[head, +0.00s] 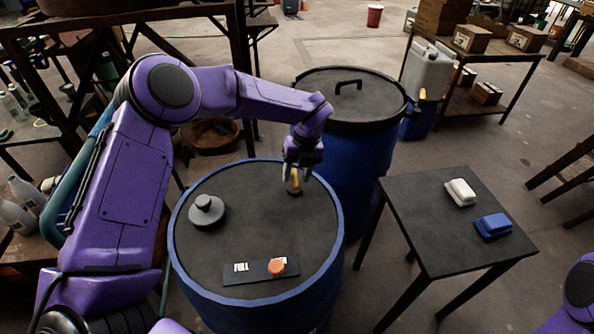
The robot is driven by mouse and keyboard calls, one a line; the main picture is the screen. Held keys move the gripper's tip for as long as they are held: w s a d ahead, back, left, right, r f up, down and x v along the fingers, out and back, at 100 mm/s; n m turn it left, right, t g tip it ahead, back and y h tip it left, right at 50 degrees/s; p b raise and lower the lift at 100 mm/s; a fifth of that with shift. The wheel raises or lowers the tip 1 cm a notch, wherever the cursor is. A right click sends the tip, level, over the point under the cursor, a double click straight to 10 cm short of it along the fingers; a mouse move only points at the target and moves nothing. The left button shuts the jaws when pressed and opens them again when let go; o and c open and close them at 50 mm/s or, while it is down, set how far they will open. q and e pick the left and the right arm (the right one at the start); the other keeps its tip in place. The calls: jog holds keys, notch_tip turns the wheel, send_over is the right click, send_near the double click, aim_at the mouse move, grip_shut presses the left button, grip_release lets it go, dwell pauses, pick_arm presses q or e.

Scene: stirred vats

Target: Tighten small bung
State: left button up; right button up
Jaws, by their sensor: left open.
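A blue drum (338,225) with a dark lid and a raised rim stands in front of me. The small bung (294,186) sits near the far right of this lid, a dark base with a yellow upright part. My left gripper (302,180) is open and points down right at the small bung, its fingers close to the yellow part. I cannot tell whether they touch it. A larger dark grey bung (207,212) sits at the left of the lid. My right gripper is out of view; only part of my right arm shows at the lower right edge.
A dark plate (250,273) marked "FULL", with an orange knob (276,268), lies at the lid's front. A second blue drum (358,160) with a handled lid stands behind. A dark table (425,215) at right holds a white block (460,192) and a blue block (493,226).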

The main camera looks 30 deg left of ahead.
pick_arm(q)
jog(key=shift+s+r, duration=0.2)
jog(key=shift+s, duration=0.05)
jog(key=shift+w+f, duration=0.1)
grip_shut()
jog(key=shift+m, duration=0.3)
jog(key=m+p, duration=0.1)
jog(key=m, duration=0.2)
jog(key=shift+m+t, duration=0.4)
jog(key=m+p, duration=0.1)
jog(key=m, duration=0.1)
jog(key=m+t+p, duration=0.1)
jog(key=m, duration=0.1)
jog(key=shift+s+r+m, duration=0.2)
jog(key=shift+m, duration=0.1)
jog(key=m+p, duration=0.3)
jog(key=m, duration=0.2)
jog(key=shift+t, duration=0.4)
jog(key=shift+s+f+m+t+h+p, duration=0.1)
jog(key=shift+m+t+h+p, duration=0.2)
jog(key=shift+m+p, duration=1.2)
jog(key=shift+m+b, duration=0.45)
jog(key=shift+m, duration=0.15)
